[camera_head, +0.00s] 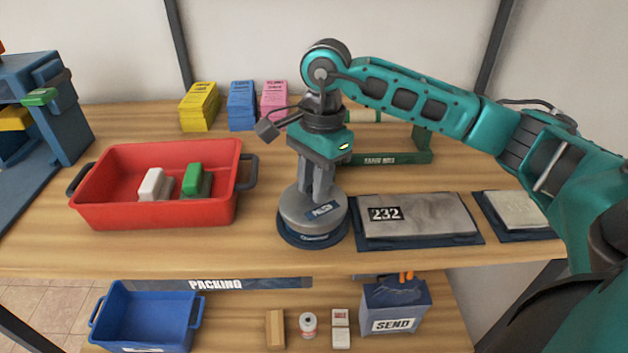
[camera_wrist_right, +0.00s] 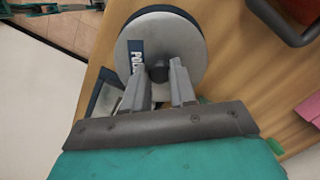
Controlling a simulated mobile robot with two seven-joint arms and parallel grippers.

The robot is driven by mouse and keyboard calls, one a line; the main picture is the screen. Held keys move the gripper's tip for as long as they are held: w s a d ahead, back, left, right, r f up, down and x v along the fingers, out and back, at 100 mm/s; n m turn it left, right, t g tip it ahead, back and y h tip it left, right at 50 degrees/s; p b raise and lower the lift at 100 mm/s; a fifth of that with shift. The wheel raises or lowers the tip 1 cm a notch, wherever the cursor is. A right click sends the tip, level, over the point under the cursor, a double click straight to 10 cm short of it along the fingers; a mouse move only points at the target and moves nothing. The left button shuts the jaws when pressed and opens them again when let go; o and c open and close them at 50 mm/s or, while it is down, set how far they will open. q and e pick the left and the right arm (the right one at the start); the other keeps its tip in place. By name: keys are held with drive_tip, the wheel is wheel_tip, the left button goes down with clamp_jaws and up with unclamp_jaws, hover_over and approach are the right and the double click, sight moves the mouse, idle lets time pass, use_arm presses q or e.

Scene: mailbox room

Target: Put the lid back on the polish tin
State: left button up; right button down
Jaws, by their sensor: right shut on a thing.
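The polish tin's round grey lid (camera_head: 304,206) carries a dark blue POLISH label and covers the dark blue round base (camera_head: 312,240) on the wooden table. No clear gap shows between lid and base; I cannot tell if it is fully seated. My right gripper (camera_head: 316,192) points down at the lid, shut on its dark knob. In the right wrist view, the fingertips (camera_wrist_right: 164,80) are on either side of the knob and the lid (camera_wrist_right: 180,38) lies flat beyond them. The tin's inside is hidden. My left gripper is not in view.
A red tray (camera_head: 150,215) with a white and a green block stands to the left. A grey plate marked 232 (camera_head: 440,218) lies close on the right. Yellow, blue and pink stacks stand behind. A lower shelf holds a blue bin (camera_head: 145,320) and a SEND box (camera_head: 395,308).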

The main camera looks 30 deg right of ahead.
drive_tip(key=shift+c, duration=1.8)
unclamp_jaws()
drive_tip(key=shift+r, duration=0.1)
drive_tip(key=shift+r+p, duration=2.25)
drive_tip(key=shift+r, duration=1.2)
drive_tip(key=c, duration=1.3)
clamp_jaws()
